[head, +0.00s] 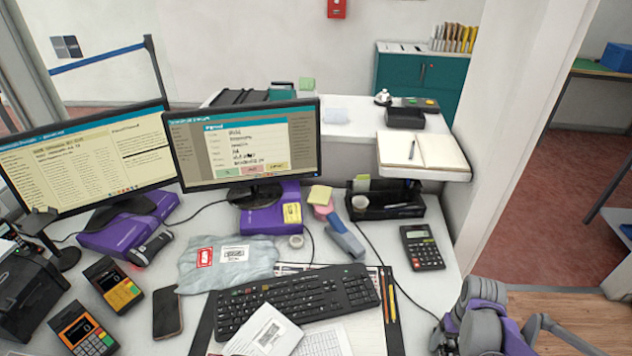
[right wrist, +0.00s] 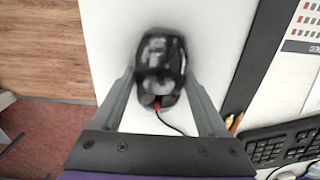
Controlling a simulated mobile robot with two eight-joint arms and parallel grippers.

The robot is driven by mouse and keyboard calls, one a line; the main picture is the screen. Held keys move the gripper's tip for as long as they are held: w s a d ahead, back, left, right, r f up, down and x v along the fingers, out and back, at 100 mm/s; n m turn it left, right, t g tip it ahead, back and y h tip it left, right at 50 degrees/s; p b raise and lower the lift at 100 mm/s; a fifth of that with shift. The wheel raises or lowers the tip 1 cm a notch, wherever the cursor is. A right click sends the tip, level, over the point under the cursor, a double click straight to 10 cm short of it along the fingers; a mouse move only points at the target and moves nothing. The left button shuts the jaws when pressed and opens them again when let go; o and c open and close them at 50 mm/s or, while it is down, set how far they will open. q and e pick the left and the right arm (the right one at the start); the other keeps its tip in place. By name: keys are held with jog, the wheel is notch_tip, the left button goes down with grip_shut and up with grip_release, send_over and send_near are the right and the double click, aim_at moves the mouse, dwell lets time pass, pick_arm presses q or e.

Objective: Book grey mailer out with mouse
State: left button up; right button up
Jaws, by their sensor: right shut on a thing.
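The grey mailer (head: 222,262) lies flat on the counter behind the keyboard, with a red label and a white barcode label on top. The black mouse (right wrist: 160,72) is between the fingers of my right gripper (right wrist: 160,84) in the right wrist view, with its cable running towards the keyboard. My right gripper (head: 452,332) is shut on the mouse at the right front of the counter; it hides the mouse in the head view. The right monitor (head: 244,143) shows a pop-up window with a row of coloured buttons. My left gripper is not in view.
A keyboard (head: 295,300) lies at the front, with a white labelled packet (head: 268,332) against its front edge. Card terminals (head: 82,330), a phone (head: 168,313) and a hand scanner (head: 150,248) are at left. A calculator (head: 422,248) stands behind free counter at right.

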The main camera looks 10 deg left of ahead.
dwell(0.7)
jog(key=shift+s+d, duration=0.2)
jog(key=shift+s, duration=0.95)
jog(key=o, duration=1.3)
notch_tip(320, 180, up, 11)
jog(key=shift+f+p, duration=0.1)
jog(key=shift+p, duration=0.6)
